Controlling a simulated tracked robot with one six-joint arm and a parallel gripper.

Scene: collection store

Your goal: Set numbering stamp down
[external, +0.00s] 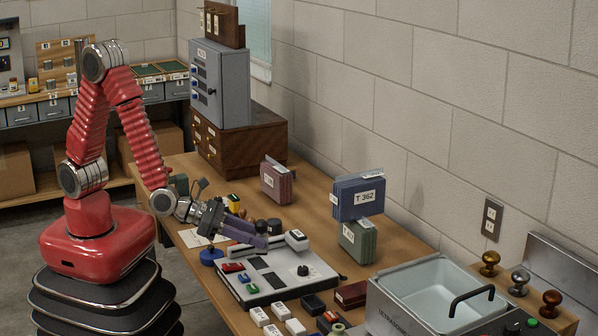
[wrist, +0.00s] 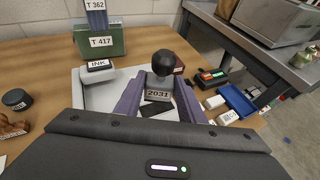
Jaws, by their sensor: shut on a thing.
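The numbering stamp (wrist: 159,88) has a grey body, a plate reading 2031 and a round black knob on top. In the wrist view it stands upright between the two purple fingers of my gripper (wrist: 159,98), which is shut on it. In the external view my gripper (external: 262,241) reaches low over the far left part of a pale grey tray (external: 322,283); its fingers hide much of the stamp there. I cannot tell whether the stamp's base touches the tray.
A green box (external: 357,240) marked T 417 with a blue box (external: 358,197) above it stands behind the tray. A maroon box (external: 350,294) and white blocks lie near the tray. A steel basin (external: 440,290) is at right. Bare wood shows at the table's back.

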